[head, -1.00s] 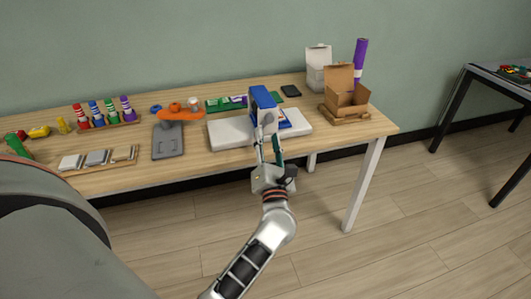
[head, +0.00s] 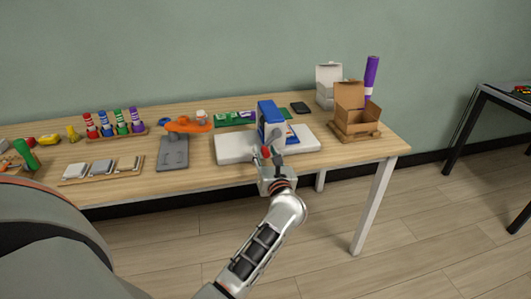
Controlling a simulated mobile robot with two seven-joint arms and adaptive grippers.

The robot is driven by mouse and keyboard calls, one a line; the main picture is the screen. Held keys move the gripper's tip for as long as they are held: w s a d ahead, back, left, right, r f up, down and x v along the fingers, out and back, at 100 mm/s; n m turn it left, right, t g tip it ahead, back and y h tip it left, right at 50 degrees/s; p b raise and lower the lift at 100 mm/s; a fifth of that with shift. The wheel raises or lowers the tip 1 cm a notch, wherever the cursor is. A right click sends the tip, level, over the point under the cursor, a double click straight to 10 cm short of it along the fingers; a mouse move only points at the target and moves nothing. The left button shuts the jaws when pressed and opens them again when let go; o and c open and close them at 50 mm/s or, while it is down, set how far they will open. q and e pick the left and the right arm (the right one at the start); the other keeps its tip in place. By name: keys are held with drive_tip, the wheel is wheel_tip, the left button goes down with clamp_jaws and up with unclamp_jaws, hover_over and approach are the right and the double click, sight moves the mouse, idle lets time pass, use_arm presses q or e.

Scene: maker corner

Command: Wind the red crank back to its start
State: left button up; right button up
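A blue box-shaped device (head: 268,112) stands on a white base (head: 234,147) near the front edge of the wooden table. A small red part (head: 265,151), probably the red crank, shows low at the front of the device. My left gripper (head: 267,157) is right in front of the device, its fingers at the red part. The fingers are small and overlap the red part, so I cannot tell if they are shut on it or only beside it. The gripper hides most of the crank. My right gripper is not in view.
An open cardboard box (head: 349,102) on a wooden stand and a purple roll (head: 371,77) are right of the device. A grey plate (head: 173,153), an orange part (head: 187,124) and a tray of light blocks (head: 101,169) are left. The table's front right corner is clear.

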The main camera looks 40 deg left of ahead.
use_arm(q)
drive_tip(key=shift+c, duration=0.3)
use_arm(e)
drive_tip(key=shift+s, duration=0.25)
use_arm(q)
clamp_jaws()
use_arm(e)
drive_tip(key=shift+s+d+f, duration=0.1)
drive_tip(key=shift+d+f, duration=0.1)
